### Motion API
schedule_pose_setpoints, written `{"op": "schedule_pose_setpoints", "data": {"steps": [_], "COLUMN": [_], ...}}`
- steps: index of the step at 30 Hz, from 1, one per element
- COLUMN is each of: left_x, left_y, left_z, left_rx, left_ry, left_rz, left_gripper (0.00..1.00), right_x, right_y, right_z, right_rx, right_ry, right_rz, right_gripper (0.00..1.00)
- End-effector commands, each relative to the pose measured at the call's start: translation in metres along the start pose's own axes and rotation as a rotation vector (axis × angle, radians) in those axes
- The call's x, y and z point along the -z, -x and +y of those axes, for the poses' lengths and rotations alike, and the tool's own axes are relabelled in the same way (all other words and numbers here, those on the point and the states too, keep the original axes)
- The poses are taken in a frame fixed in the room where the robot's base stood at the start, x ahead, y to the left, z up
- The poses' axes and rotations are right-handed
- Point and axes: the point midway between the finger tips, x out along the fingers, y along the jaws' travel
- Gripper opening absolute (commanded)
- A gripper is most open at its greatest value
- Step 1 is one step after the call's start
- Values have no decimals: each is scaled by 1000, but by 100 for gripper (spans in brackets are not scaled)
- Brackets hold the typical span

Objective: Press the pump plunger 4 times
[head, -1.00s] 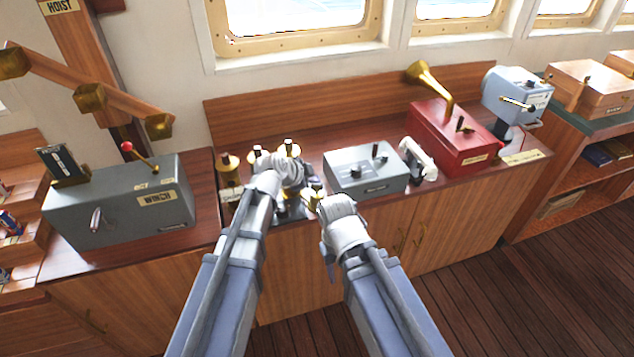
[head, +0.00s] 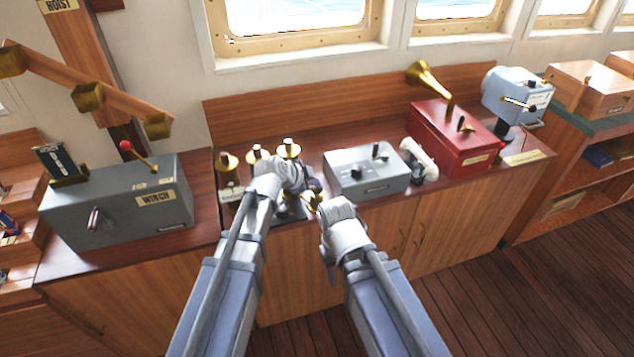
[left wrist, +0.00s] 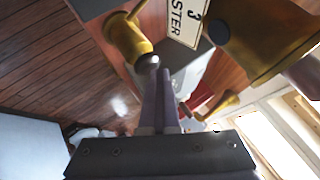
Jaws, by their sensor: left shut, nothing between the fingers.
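Several brass cylinders with knobs on top stand on the counter in the head view; the left one (head: 228,165), the middle one (head: 256,155) and the right one (head: 290,150) show. I cannot tell which belongs to the pump plunger. My left gripper (head: 309,186) is shut and empty, low in front of the right cylinder, and partly hides a small brass part. In the left wrist view its fingertips (left wrist: 157,72) are close to a small brass cylinder (left wrist: 128,38) with a shiny end; contact is unclear. My right gripper (head: 326,205) is just right of it, its fingers unclear.
A grey winch box (head: 120,205) stands left, a grey control box (head: 366,172) right of the cylinders. A white handset (head: 420,158) and a red horn box (head: 455,140) stand farther right. A label plate (left wrist: 187,20) shows in the left wrist view.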

Motion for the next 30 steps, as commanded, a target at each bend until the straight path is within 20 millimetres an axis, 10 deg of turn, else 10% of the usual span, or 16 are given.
{"op": "schedule_pose_setpoints", "data": {"steps": [30], "left_x": [8], "left_y": [11], "left_z": [-8], "left_rx": [-1], "left_ry": [-1], "left_rz": [-1], "left_gripper": [0], "right_x": [-1], "right_y": [16], "right_z": [2], "right_rx": [0], "right_ry": [0], "right_rz": [0], "right_gripper": [50]}}
